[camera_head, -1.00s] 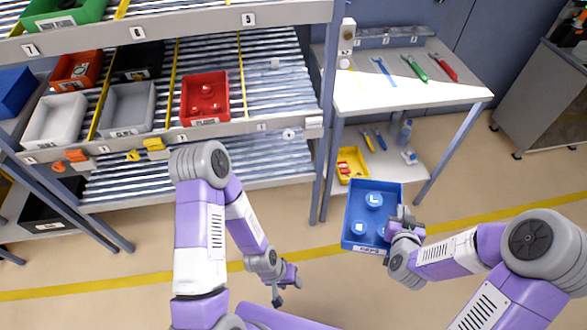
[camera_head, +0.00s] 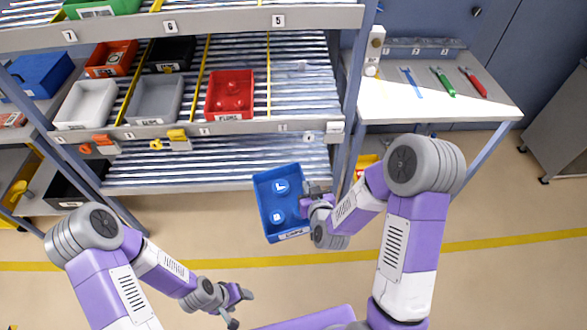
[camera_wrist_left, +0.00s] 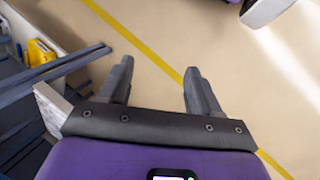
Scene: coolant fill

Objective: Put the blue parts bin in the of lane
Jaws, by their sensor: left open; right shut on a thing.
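The blue parts bin (camera_head: 264,192) is an open tray with round blue-and-white parts inside and a label on its near wall. My right gripper (camera_head: 309,195) is shut on its right wall and holds it in the air in front of the rack. The rack's middle shelf (camera_head: 302,88) has roller lanes split by yellow dividers; its rightmost lane is largely empty. My left gripper (camera_head: 240,307) is open and empty, low at the bottom of the head view. In the left wrist view its two fingers (camera_wrist_left: 160,85) stand apart over the floor.
A red bin (camera_head: 230,112), a grey bin (camera_head: 155,103) and a white bin (camera_head: 86,106) fill lanes to the left. Rack posts (camera_head: 352,85) and a workbench (camera_head: 440,100) with tools stand right. The floor in front is clear.

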